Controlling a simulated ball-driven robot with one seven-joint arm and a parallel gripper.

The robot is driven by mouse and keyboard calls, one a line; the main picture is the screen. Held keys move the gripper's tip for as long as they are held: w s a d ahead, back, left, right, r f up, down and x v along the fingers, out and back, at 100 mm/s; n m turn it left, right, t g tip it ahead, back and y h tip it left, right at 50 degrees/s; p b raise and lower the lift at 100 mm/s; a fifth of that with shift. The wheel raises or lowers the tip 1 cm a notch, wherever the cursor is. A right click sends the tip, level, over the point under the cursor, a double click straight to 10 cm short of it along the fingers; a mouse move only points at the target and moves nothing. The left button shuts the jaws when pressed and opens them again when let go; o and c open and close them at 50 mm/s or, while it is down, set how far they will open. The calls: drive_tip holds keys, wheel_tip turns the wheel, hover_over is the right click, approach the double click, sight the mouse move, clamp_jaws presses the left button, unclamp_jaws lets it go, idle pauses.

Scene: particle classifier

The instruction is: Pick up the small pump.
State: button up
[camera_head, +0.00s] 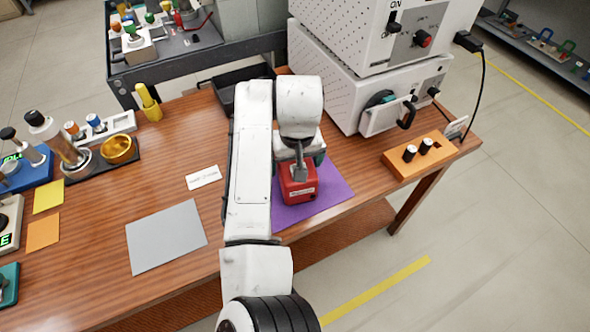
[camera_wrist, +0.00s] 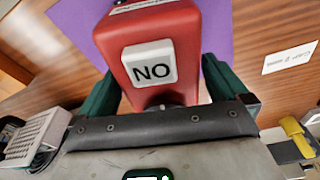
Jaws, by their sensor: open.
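A small red box-shaped device, which I take to be the small pump (camera_head: 298,190), stands on a purple mat (camera_head: 330,205) at the front right of the wooden table. In the wrist view the red pump (camera_wrist: 183,27) shows a white button that reads "NO" in this view. My gripper (camera_wrist: 160,78) is open, with one dark green finger on each side of the red body. I cannot tell whether the fingers touch it. In the head view my arm and gripper (camera_head: 302,160) hide the far side of the pump.
White stacked instruments (camera_head: 375,85) stand behind on the right. An orange block with black knobs (camera_head: 418,155) sits near the right edge. A black tray (camera_head: 215,95) lies behind my arm. A grey mat (camera_head: 165,237) and a white label (camera_head: 203,177) lie left on open table.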

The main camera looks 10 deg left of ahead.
drive_tip(key=shift+f, duration=0.3)
drive_tip(key=shift+c, duration=0.3)
drive_tip(key=c, duration=1.2)
drive_tip(key=shift+w+r, duration=0.1)
drive_tip(key=shift+r, duration=0.1)
drive_tip(key=shift+c, duration=1.3)
